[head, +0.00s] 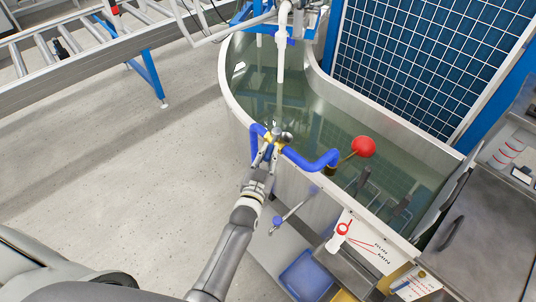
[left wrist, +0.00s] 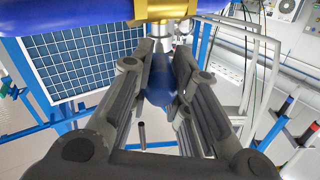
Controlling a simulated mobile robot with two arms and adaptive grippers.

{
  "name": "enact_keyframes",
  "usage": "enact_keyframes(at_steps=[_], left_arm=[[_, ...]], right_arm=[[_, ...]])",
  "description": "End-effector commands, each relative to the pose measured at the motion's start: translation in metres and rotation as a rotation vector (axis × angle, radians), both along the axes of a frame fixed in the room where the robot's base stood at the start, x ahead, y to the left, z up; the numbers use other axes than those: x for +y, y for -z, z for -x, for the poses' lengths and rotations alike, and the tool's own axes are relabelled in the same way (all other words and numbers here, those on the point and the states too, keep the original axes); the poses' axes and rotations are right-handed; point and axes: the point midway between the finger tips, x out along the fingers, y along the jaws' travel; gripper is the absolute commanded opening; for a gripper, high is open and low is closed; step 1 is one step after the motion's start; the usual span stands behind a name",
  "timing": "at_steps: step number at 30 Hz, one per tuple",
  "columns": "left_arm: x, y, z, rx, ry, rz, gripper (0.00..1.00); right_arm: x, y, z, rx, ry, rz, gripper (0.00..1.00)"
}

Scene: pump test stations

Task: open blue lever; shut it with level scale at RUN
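A blue pipe with a brass valve (head: 268,138) crosses the rim of a water-filled steel tank (head: 233,95). The valve's brass body (left wrist: 165,10) also shows at the top of the left wrist view. My left gripper (head: 266,153) is just below the valve. In the left wrist view its fingers close on the blue lever (left wrist: 160,82) from both sides; contact is partly hidden. The level scale (head: 372,243) is a white plate outside the tank with RUN and MIN marks. A red pointer (head: 343,228) is at its upper left; which mark it reads is unclear. My right gripper is not in view.
A red float ball (head: 363,147) on a rod is beside the blue pipe's right end. A blue bin (head: 306,276) is low down. A roller conveyor (head: 70,45) stands upper left, with clear floor between.

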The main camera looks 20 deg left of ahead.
Motion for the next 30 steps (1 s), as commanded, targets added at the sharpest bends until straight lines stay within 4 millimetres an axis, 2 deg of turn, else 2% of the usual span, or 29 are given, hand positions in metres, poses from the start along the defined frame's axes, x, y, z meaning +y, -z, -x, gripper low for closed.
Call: enact_keyframes(at_steps=[4,11,17,23,30], left_arm=[[-0.002,-0.003,-0.002,-0.005,0.002,0.002,0.41],[-0.001,-0.002,-0.001,-0.003,0.002,0.002,0.41],[-0.001,-0.001,0.004,-0.001,0.001,0.001,0.41],[-0.003,0.0,0.033,0.0,0.001,0.002,0.41],[-0.006,0.0,0.08,0.001,0.002,0.003,0.41]], right_arm=[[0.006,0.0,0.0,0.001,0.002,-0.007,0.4],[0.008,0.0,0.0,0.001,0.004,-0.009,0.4],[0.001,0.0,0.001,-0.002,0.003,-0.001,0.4],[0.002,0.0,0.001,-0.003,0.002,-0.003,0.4],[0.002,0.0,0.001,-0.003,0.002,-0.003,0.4]])
